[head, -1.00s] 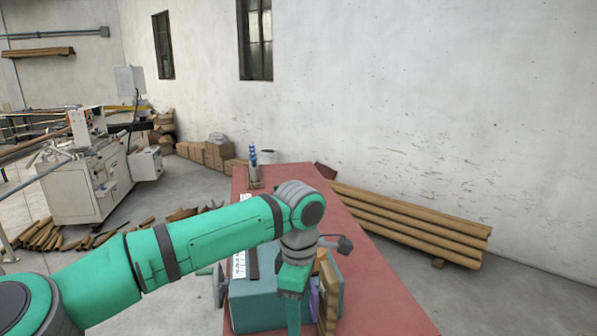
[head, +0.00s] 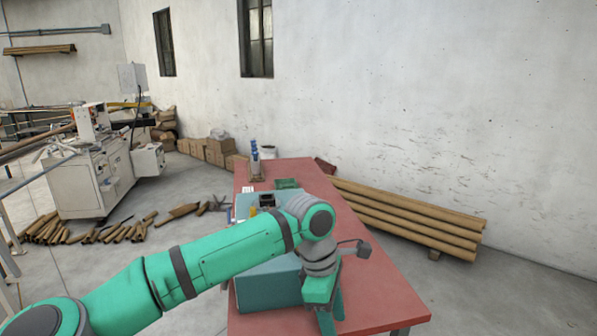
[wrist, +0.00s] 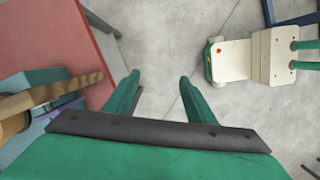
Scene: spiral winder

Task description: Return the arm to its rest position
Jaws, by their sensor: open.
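My green arm reaches from the lower left of the head view over the red table. My gripper (head: 328,318) points down at its right part, and its fingertips are at the lower picture edge. In the wrist view my gripper (wrist: 157,78) shows two green fingers spread apart with nothing between them. Grey floor lies below the fingers. The red table (wrist: 65,40) is to their left.
A teal machine (head: 268,290) stands on the red table (head: 385,290), partly behind my arm. A wooden part (wrist: 50,93) on it is left of my fingers. Brown tubes (head: 410,220) lie by the wall. A white control cabinet (head: 80,185) stands at left.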

